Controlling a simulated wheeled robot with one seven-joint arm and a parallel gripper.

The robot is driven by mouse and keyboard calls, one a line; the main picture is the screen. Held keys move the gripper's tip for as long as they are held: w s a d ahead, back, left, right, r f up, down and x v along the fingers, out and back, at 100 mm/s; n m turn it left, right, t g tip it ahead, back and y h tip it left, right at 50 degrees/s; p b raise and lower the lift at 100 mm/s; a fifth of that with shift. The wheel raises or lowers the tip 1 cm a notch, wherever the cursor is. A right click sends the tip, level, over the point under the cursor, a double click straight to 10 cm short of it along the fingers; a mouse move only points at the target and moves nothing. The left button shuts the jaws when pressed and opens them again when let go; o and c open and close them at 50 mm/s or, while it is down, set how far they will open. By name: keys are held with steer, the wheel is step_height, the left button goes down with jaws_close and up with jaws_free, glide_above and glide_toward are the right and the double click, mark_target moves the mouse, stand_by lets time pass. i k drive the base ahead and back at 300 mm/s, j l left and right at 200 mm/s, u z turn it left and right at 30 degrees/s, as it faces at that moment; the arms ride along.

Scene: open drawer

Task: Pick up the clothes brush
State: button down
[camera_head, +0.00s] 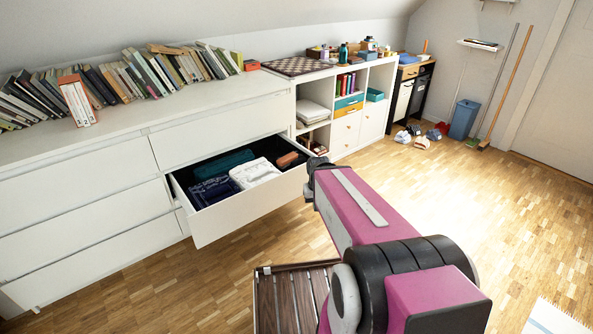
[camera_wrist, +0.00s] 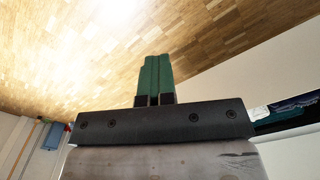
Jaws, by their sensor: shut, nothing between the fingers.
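The open drawer (camera_head: 235,215) holds a brown, block-shaped item (camera_head: 288,159) at its right end. It looks like the clothes brush, but it is too small to be sure. My gripper (camera_wrist: 157,64) shows in the wrist view with its green fingers together and nothing between them. In the head view my arm reaches toward the drawer's right end and hides the fingers. The wrist view shows wooden floor beyond the fingers and part of the drawer (camera_wrist: 292,128) at the right edge. The brown item is not visible there.
The drawer also holds a white folded cloth (camera_head: 254,173), a dark blue cloth (camera_head: 213,190) and a teal cloth (camera_head: 224,164). Books (camera_head: 125,75) line the white dresser top (camera_head: 190,104). A shelf unit (camera_head: 335,107) stands behind. The floor right of my arm is largely clear.

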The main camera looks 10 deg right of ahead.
mark_target(284, 161)
steer(key=i+l+z, duration=0.15)
steer(key=i, duration=0.8)
